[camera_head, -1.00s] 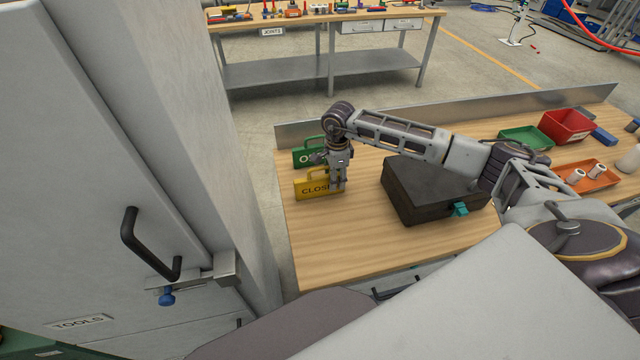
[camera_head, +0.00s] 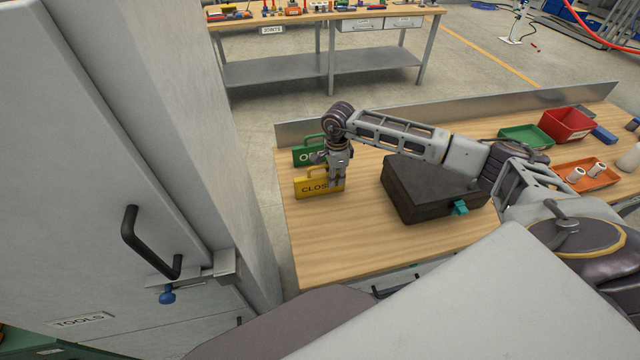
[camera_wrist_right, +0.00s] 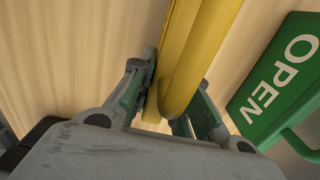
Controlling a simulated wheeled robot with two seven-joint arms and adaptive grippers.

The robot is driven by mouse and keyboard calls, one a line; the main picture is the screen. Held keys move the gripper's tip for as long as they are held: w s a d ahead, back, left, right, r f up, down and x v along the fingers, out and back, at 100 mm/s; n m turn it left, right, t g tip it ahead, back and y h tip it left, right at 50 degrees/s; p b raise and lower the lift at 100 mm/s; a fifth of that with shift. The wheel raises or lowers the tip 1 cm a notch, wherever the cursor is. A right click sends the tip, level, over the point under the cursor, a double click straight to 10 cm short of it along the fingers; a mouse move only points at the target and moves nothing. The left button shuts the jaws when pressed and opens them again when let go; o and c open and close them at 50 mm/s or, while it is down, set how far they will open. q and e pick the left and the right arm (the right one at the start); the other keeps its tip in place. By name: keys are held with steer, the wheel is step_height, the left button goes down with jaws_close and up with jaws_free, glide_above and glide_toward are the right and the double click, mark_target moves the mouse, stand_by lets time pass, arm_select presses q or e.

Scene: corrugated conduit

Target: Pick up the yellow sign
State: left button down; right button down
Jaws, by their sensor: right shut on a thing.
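The yellow sign (camera_head: 312,189), lettered with a word starting "CLOS", stands upright on the wooden table (camera_head: 345,245) near its left edge. My right gripper (camera_head: 337,184) reaches down to it from above and is shut on it; the fingers hide the end of the word. In the right wrist view the yellow sign (camera_wrist_right: 197,50) runs between the finger pads of my right gripper (camera_wrist_right: 165,105). The green "OPEN" sign (camera_head: 305,156) stands just behind it, partly hidden by my gripper, and also shows in the right wrist view (camera_wrist_right: 280,80). My left gripper is not in view.
A black case (camera_head: 430,190) with a teal latch lies right of the signs. Green (camera_head: 525,138), red (camera_head: 567,125) and orange (camera_head: 588,175) bins stand farther right. A grey cabinet (camera_head: 90,180) rises at the left. The table front is clear.

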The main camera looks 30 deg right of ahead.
steer(key=shift+r, duration=0.1)
steer(key=shift+r+b, duration=0.8)
steer(key=shift+r, duration=4.1)
